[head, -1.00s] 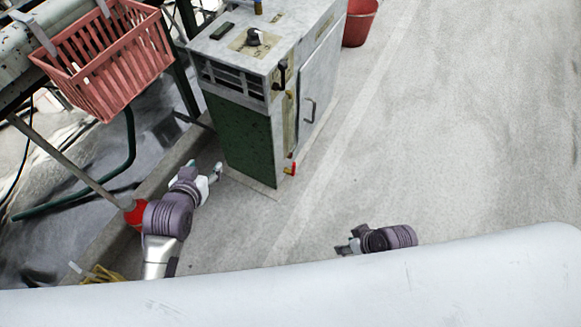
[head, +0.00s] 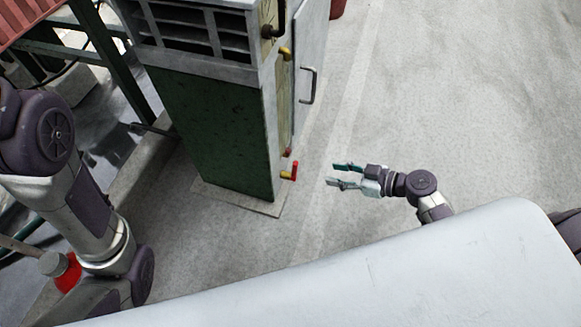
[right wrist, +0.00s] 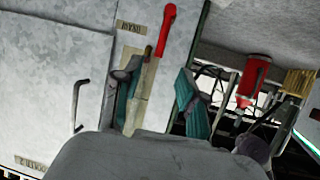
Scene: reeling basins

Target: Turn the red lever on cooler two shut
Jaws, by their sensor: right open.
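Cooler two is a grey cabinet with a dark green lower panel (head: 218,130) in the head view. Its red lever (head: 294,170) sits on a small brass valve low on the cabinet's right side. The red lever also shows at the top of the right wrist view (right wrist: 167,32), apart from the fingers. My right gripper (head: 334,175) is open and empty, a short way right of the lever, its fingers pointing left towards it. In the right wrist view its teal fingers (right wrist: 160,95) are spread. My left arm shows at the left, but its gripper is out of sight.
A yellow handle (head: 286,54) and a grey door handle (head: 308,85) are higher on the cabinet. A red basket (head: 25,18) is at the upper left. Bare concrete floor (head: 450,100) lies open to the right. A red object (right wrist: 253,75) hangs at the right in the wrist view.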

